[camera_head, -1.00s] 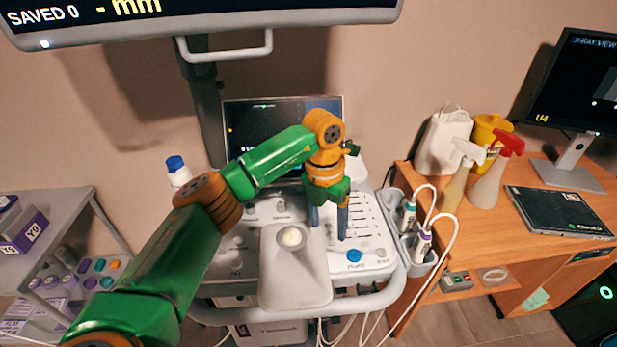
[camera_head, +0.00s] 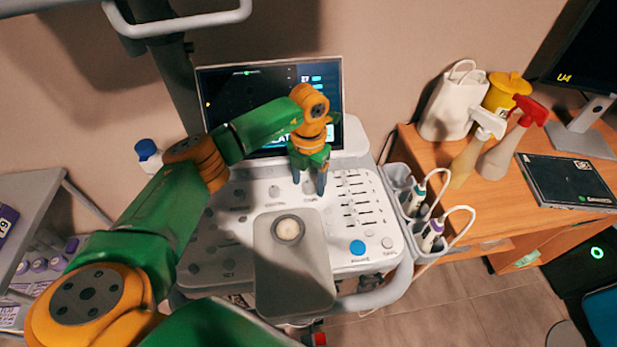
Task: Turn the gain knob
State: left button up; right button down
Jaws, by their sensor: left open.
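The control panel (camera_head: 345,235) of a grey ultrasound cart stands in the middle of the head view. Small pale knobs sit along its back part, one (camera_head: 274,191) left of my gripper and one (camera_head: 309,188) at my fingertips. Their labels are too small to read, so I cannot tell which is the gain knob. My left gripper (camera_head: 308,186) is open and points down at the panel, its two dark fingers on either side of the knob there. I cannot tell whether they touch it. My right gripper is not in view.
A cart screen (camera_head: 270,90) stands close behind my left gripper. Sliders (camera_head: 358,200) and a blue button (camera_head: 357,247) lie to its right. Probes (camera_head: 431,236) hang in holders at the cart's right side. A wooden desk (camera_head: 470,210) with spray bottles stands further right.

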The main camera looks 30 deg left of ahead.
pick_arm(q)
jog(key=shift+s+d+r, duration=0.1)
jog(key=c, duration=0.7)
grip_shut()
jog(key=shift+m, duration=0.3)
jog(key=shift+m+b, duration=0.55)
jog(key=shift+m, duration=0.25)
jog(key=shift+m+b, duration=0.55)
jog(key=shift+m, duration=1.25)
jog(key=o, duration=0.7)
grip_release()
